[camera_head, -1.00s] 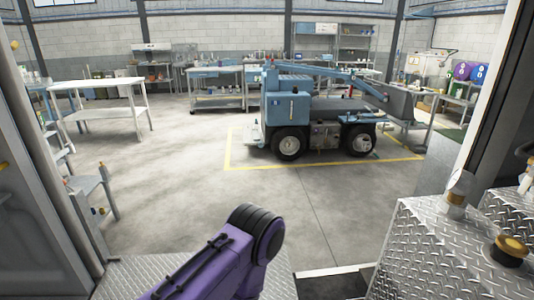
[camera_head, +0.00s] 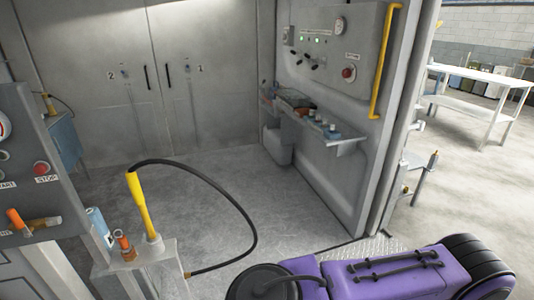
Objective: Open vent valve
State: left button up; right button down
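No valve in view can be surely read as the vent valve. At the lower left, an orange-handled fitting (camera_head: 17,218) sticks out from a grey panel below a red STOP button; its label is too small to read. A small orange and brass fitting (camera_head: 124,243) stands on a metal ledge. A purple link of my arm crosses the lower right. Neither of my grippers shows.
A yellow-handled tool (camera_head: 141,207) stands upright on the ledge, with a black hose (camera_head: 243,198) looping right. A control panel (camera_head: 331,45) and yellow grab bar (camera_head: 386,62) are on the right wall. Double doors (camera_head: 145,75) stand behind. The middle floor is clear.

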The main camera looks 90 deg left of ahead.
aim_at(12, 214)
jog(key=u, duration=1.35)
jog(key=k, duration=0.15)
jog(key=u, duration=2.9)
jog(key=k, duration=0.4)
jog(key=u, duration=1.2)
jog(key=i, duration=0.55)
jog(key=u, duration=0.15)
